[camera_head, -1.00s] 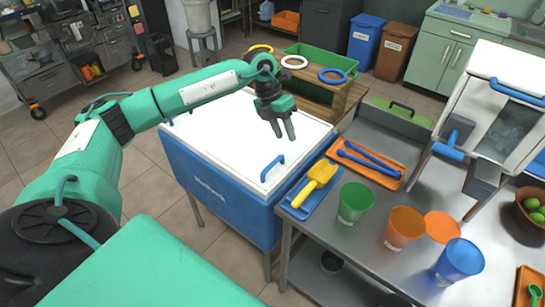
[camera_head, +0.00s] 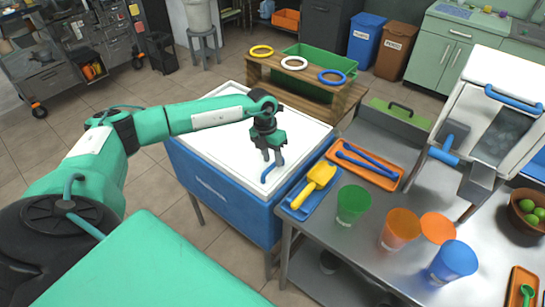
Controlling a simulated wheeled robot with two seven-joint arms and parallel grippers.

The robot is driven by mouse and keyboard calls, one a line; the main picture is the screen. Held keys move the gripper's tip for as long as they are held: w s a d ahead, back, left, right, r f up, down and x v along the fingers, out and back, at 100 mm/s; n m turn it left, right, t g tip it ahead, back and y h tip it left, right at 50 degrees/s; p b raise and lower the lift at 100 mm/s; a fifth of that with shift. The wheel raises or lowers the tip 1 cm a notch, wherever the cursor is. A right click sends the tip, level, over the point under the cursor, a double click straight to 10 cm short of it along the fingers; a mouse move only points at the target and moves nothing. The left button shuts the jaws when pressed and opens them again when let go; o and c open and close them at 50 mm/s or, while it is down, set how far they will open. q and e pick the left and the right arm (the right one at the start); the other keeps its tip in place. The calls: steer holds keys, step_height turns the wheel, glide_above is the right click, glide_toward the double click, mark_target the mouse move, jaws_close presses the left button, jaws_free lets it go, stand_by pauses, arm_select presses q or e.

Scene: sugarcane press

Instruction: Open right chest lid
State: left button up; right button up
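A blue chest (camera_head: 222,198) with a white top stands left of the metal table. Its white lid (camera_head: 210,142) lies flat and closed. A blue handle (camera_head: 267,176) sits near the lid's front right corner. My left gripper (camera_head: 272,162) points down over that corner, its fingertips at the handle's upper end and partly covering it. The fingers look slightly apart; I cannot tell whether they touch the handle. My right gripper is not in view.
A metal table (camera_head: 370,240) on the right holds a yellow scoop (camera_head: 315,184) on a blue tray, blue tongs (camera_head: 368,163) and cups. A wooden stand (camera_head: 310,92) with rings is behind the chest. Floor at left is clear.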

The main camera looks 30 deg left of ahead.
mark_target(230, 145)
arm_select(q)
steer(key=shift+d+f, duration=0.1)
steer(key=shift+f, duration=0.5)
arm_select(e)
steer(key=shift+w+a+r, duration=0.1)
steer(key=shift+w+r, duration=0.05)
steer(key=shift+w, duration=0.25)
